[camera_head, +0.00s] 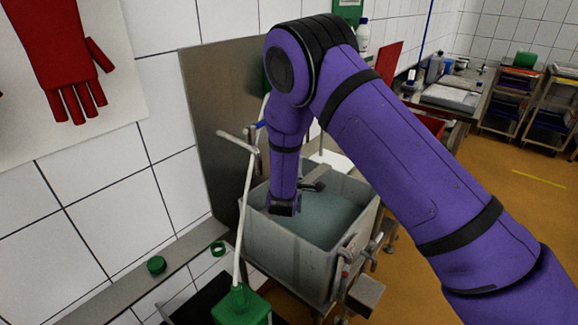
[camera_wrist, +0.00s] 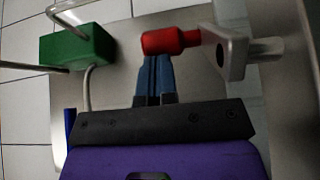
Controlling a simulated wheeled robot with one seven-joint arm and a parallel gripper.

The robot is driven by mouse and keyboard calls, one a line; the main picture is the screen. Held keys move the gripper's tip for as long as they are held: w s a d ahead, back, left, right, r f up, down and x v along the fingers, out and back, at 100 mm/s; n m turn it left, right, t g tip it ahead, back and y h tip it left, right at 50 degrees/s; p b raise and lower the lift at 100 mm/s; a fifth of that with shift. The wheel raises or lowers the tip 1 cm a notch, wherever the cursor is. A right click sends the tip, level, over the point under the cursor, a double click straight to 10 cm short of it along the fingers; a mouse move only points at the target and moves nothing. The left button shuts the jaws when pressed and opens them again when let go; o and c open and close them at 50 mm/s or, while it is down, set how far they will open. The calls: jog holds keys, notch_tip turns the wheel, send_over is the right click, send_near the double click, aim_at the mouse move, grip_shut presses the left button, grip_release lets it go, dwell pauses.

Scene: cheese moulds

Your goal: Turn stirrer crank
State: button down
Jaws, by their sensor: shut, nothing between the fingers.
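The crank shows in the wrist view as a red handle (camera_wrist: 171,41) on a pale grey metal arm (camera_wrist: 228,52), with a short shaft to its right. My gripper (camera_wrist: 158,60) has its two blue fingers together, with nothing between them. The fingertips end at the near edge of the red handle; I cannot tell whether they touch it. In the head view the grey vat (camera_head: 278,245) holds dull grey-green liquid below my purple arm. The crank's red handle and my fingertips cannot be made out there.
A metal panel (camera_head: 215,110) stands behind the vat against the tiled wall. A green box (camera_wrist: 78,47) with pale bent rods is left of my fingers. A green container (camera_head: 241,305) stands before the vat. Valve fittings (camera_head: 347,262) stick out at its right side. Orange floor is open at right.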

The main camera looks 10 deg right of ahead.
jog(key=shift+w+d+r, duration=0.15)
jog(key=shift+w+r, duration=0.05)
jog(key=shift+w, duration=0.05)
dwell(0.5)
jog(key=shift+s, duration=0.1)
jog(key=v, duration=1.1)
jog(key=shift+f, duration=0.2)
